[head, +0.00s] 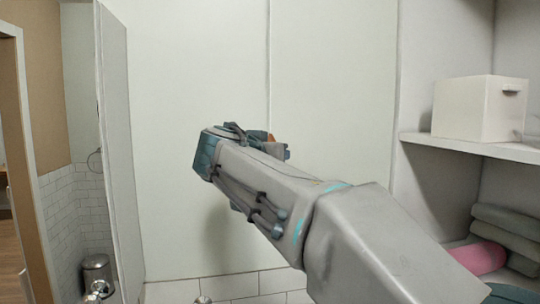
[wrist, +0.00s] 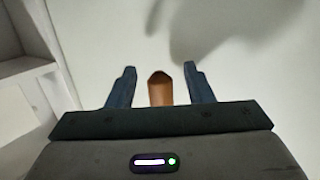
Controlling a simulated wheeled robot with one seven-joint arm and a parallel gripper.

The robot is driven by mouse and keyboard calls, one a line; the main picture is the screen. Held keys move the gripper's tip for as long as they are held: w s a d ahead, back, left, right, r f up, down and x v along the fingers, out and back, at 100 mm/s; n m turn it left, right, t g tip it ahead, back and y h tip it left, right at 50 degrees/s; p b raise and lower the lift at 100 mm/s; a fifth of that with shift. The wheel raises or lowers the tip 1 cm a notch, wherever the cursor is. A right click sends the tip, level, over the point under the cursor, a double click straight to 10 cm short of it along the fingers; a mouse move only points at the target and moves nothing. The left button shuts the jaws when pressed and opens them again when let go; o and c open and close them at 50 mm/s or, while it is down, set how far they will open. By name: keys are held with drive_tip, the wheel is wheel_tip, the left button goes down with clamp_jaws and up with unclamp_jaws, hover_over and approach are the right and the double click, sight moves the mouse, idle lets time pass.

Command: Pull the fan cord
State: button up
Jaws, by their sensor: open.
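A brown-orange, wood-like piece (wrist: 160,92), which looks like the pull of the fan cord, stands between the two dark blue fingers of my gripper (wrist: 160,69) in the wrist view. The fingers are open, with a gap on each side of the piece, and do not appear to touch it. In the head view a small bit of orange (head: 270,138) shows by the end of my arm; the rest is hidden behind the arm. I cannot make out the string of the cord or the fan in either view.
A pale wall panel (head: 335,90) lies behind my gripper, with my arm's shadow on it. At right a shelf (head: 470,145) bears a white box (head: 478,110), with folded grey towels (head: 505,232) and a pink towel (head: 479,258) below. A bin (head: 97,272) stands at lower left.

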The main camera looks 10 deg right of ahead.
drive_tip(key=b+v, duration=0.4)
drive_tip(key=v, duration=0.9)
drive_tip(key=shift+s+a, duration=0.2)
drive_tip(key=shift+s, duration=0.05)
drive_tip(key=s+d+f+n+g+y, duration=0.2)
drive_tip(key=s+d+f+g, duration=0.1)
drive_tip(key=f, duration=0.8)
drive_tip(key=s+d+f+n+g+y, duration=0.2)
drive_tip(key=s+d+f+g, duration=0.1)
drive_tip(key=f, duration=0.8)
drive_tip(key=s+d+f+n+g+y, duration=0.2)
drive_tip(key=s+f, duration=0.1)
drive_tip(key=f, duration=0.8)
drive_tip(key=s+f+g+y, duration=0.2)
drive_tip(key=s+f, duration=0.5)
drive_tip(key=f, duration=0.4)
drive_tip(key=shift+s+a+n+y, duration=0.25)
drive_tip(key=shift+s+n+y, duration=0.15)
drive_tip(key=shift+y, duration=0.1)
